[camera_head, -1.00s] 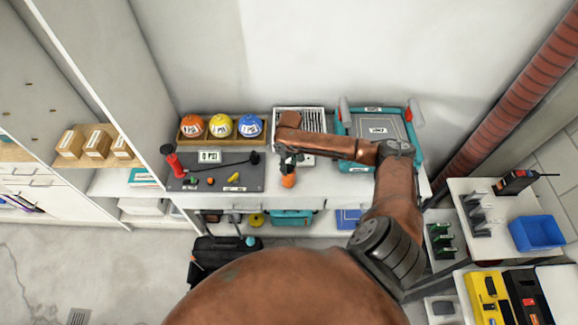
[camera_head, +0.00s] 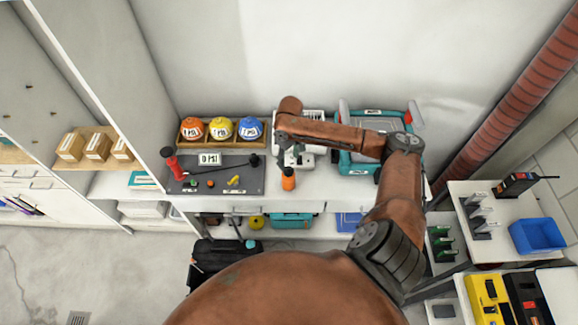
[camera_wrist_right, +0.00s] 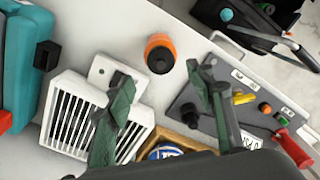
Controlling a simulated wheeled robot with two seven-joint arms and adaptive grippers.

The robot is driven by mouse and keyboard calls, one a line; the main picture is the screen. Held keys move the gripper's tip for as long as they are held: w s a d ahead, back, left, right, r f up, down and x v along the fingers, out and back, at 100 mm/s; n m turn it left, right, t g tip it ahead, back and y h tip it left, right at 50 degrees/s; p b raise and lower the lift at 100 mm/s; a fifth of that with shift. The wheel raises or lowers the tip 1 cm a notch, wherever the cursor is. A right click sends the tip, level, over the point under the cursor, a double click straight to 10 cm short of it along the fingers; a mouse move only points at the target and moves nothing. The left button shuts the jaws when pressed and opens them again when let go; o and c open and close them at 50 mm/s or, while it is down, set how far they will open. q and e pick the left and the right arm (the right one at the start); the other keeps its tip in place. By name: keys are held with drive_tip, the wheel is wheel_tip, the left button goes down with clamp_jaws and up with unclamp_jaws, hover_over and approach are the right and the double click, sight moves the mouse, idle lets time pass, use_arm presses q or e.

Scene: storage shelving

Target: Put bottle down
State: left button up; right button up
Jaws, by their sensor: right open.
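The bottle, orange with a dark cap, stands upright on the white counter near its front edge in the head view (camera_head: 288,181). It also shows in the right wrist view (camera_wrist_right: 160,52), seen from above. My right gripper (camera_head: 295,159) is just behind the bottle in the head view. In the right wrist view its green-padded fingers (camera_wrist_right: 160,80) are spread wide with nothing between them, and the bottle stands beyond the tips. My left gripper is not in view.
A grey tool panel (camera_head: 255,184) lies left of the bottle. Behind are a wooden tray (camera_head: 226,143) with helmet-like balls and a white slatted rack (camera_wrist_right: 72,112). A teal case (camera_head: 355,166) stands right. Bare counter (camera_head: 325,187) lies right of the bottle.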

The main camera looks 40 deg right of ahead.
wheel_tip(320, 180, up, 5)
drive_tip(key=shift+f, duration=0.1)
idle(0.3)
